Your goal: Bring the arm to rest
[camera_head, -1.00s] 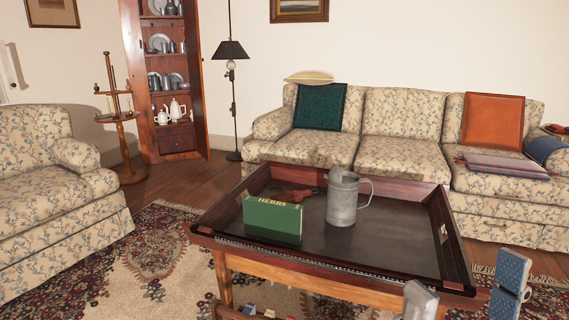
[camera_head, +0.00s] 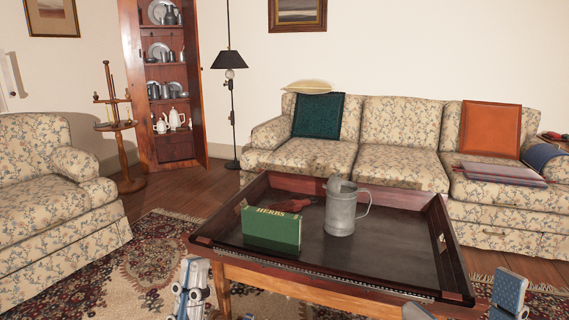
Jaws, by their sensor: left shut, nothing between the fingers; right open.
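My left gripper (camera_head: 190,287) is at the bottom of the head view, left of the near table leg and in front of the patterned rug. It is shut and empty. My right gripper (camera_head: 462,304) is at the bottom right, near the tray table's front right corner. Its two fingers stand wide apart with nothing between them. The lower parts of both arms are cut off by the bottom edge of the picture.
A dark tray table (camera_head: 390,262) stands in front of me. It holds a green herbs box (camera_head: 271,229), a pewter tankard (camera_head: 340,212) and a reddish-brown object (camera_head: 288,205). A floral sofa (camera_head: 400,172) stands behind, a floral armchair (camera_head: 55,200) at left.

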